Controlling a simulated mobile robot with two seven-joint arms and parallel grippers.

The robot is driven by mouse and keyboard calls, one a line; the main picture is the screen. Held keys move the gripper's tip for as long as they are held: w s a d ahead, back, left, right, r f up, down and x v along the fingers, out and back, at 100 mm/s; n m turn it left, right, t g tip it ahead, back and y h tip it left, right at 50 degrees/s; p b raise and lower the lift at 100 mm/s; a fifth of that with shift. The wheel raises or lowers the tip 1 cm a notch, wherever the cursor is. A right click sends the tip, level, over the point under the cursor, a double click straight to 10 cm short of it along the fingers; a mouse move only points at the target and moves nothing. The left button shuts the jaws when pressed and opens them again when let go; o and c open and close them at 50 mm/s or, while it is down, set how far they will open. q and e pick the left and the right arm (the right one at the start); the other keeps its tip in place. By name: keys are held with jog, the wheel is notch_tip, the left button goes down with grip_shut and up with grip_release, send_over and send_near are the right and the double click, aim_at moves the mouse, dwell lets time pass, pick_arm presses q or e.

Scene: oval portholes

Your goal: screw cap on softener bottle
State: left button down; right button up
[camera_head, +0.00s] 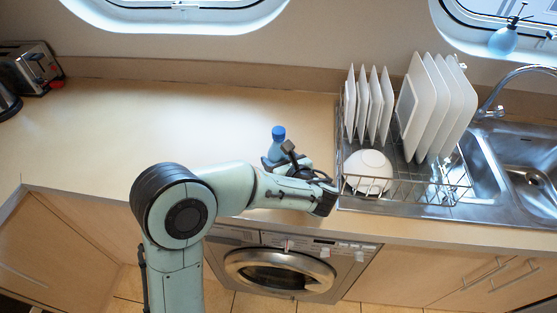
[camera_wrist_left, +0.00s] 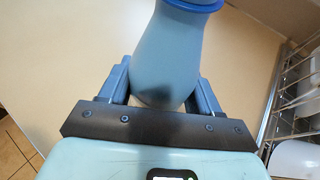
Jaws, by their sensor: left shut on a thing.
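The softener bottle (camera_head: 275,150) is light blue and stands upright on the counter, left of the dish rack. A darker blue cap (camera_head: 278,132) shows on its top; I cannot tell how tightly it sits. My left gripper (camera_head: 279,161) is shut on the bottle's body, and the arm hides part of it. In the left wrist view the bottle (camera_wrist_left: 170,50) rises between the two blue fingers of my gripper (camera_wrist_left: 163,85). The blue cap (camera_wrist_left: 195,4) is cut off by the top edge there. My right gripper is not in view.
A wire dish rack (camera_head: 405,188) with white plates and a bowl (camera_head: 368,172) stands close on the right. Beyond it is a steel sink (camera_head: 530,180) with a tap. A toaster (camera_head: 30,68) is at the far left. The counter (camera_head: 150,115) between is clear.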

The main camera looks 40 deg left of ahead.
pick_arm(q)
notch_tip(320, 180, up, 20)
jog(key=p, duration=0.3)
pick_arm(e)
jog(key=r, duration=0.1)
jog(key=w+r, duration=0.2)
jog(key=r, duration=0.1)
pick_arm(q)
jog(key=shift+d+f, duration=0.1)
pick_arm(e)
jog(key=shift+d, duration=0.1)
